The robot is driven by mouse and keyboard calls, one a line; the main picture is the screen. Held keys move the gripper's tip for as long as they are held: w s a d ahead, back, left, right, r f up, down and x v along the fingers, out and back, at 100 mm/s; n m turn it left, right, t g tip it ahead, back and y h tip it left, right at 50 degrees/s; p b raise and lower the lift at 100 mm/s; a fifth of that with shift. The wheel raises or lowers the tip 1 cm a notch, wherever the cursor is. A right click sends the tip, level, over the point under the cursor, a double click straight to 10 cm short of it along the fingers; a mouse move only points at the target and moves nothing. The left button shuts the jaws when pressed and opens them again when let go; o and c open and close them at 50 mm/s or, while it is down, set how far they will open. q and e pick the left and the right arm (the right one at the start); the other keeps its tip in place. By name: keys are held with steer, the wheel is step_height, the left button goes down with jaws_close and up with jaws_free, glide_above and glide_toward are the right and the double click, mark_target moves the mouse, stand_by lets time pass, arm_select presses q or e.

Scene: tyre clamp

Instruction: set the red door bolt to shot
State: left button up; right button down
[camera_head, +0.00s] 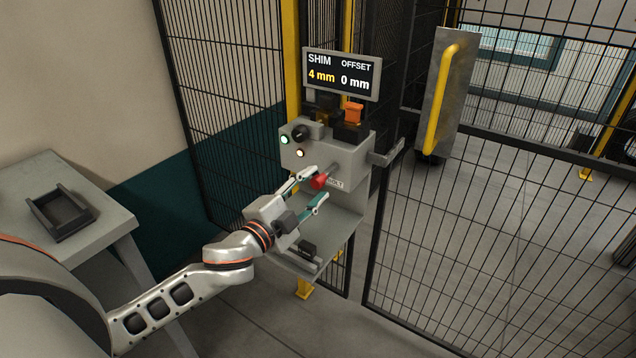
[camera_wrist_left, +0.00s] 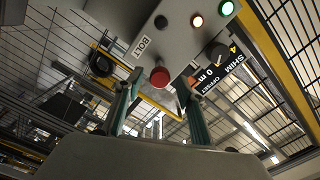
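The red door bolt knob (camera_head: 319,181) sticks out from the front of the grey control box, beside a label reading BOLT. In the left wrist view the red knob (camera_wrist_left: 160,77) is ahead, between the fingertips. My left gripper (camera_head: 309,190) is open, with one finger on each side of the knob. It also shows open in the left wrist view (camera_wrist_left: 158,92), and I see no clear contact with the knob. The bolt's shaft (camera_head: 332,169) runs back into the box. My right gripper is not in view.
A display (camera_head: 342,75) reads shim 4 mm, offset 0 mm above the box (camera_head: 300,160). A mesh gate with a yellow handle (camera_head: 440,100) stands to the right. A side table (camera_head: 100,235) with a dark tray (camera_head: 62,212) is at left. A shelf lies below the gripper.

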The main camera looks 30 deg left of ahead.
mark_target(330, 171)
arm_select(q)
steer(key=shift+w+d, duration=0.1)
steer(key=shift+w, duration=1.05)
steer(key=shift+c, duration=0.4)
